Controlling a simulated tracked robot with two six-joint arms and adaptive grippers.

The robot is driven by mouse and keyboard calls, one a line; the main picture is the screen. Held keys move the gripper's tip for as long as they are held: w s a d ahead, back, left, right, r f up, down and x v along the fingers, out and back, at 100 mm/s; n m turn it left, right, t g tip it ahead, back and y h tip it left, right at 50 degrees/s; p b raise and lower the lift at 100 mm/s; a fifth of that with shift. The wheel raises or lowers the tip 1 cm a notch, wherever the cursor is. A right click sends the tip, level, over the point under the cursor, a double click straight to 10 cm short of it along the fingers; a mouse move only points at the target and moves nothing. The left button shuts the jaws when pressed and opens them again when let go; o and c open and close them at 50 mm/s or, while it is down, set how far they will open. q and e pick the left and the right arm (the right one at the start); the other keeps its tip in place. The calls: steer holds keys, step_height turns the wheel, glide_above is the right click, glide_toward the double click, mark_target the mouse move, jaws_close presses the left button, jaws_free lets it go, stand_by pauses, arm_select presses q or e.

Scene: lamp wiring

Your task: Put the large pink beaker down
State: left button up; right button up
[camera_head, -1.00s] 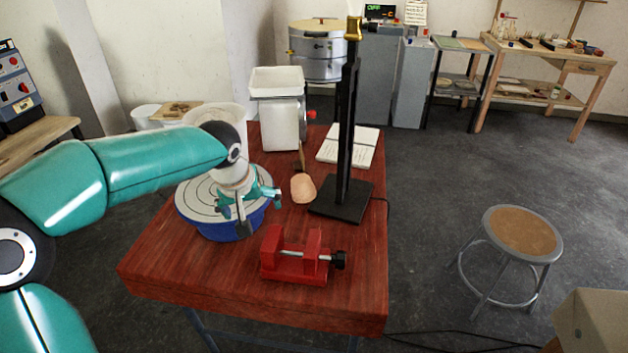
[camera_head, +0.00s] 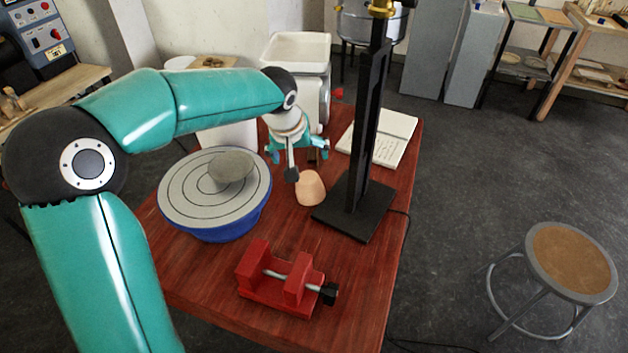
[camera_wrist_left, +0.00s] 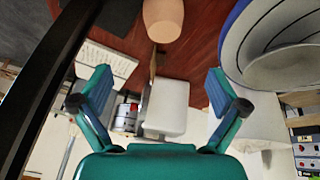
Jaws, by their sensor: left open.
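A pinkish, peach-coloured beaker-like object (camera_head: 310,188) stands on the red wooden table, between the round wheel and the black stand. It also shows at the top of the left wrist view (camera_wrist_left: 163,18). My left gripper (camera_head: 298,157) is open and empty, just behind and above this object in the head view. In the left wrist view its two fingers (camera_wrist_left: 162,98) are spread wide with nothing between them. The pink object lies beyond the fingers there, apart from them. My right gripper is not in view.
A blue-sided wheel (camera_head: 178,212) with a grey lump (camera_head: 232,166) on top stands left. A tall black stand (camera_head: 352,208) rises right. A red vise (camera_head: 278,279) is in front. A white container (camera_head: 297,52) and open notebook (camera_head: 396,136) stand behind. Bare table (camera_head: 352,290) lies front right.

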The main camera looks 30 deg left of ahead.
arm_select(q)
glide_toward(307, 178)
steer(key=x, duration=0.3)
steer(key=p+x, duration=0.1)
steer(key=x, duration=0.1)
steer(key=shift+w+d+f, duration=0.1)
steer(key=shift+d, duration=0.3)
steer(key=shift+w+a+f+p, duration=0.2)
steer(key=shift+f+p, duration=0.1)
steer(key=shift+f, duration=0.25)
steer(key=p+x, duration=0.1)
steer(key=x, duration=0.2)
steer(key=shift+a+f, duration=0.2)
steer(key=shift+f, duration=0.05)
steer(key=shift+w+f, duration=0.1)
steer(key=shift+f, duration=0.2)
steer(key=shift+c, duration=0.2)
steer(key=c, duration=1.4)
steer(key=shift+c, duration=0.2)
steer(key=shift+r, duration=0.2)
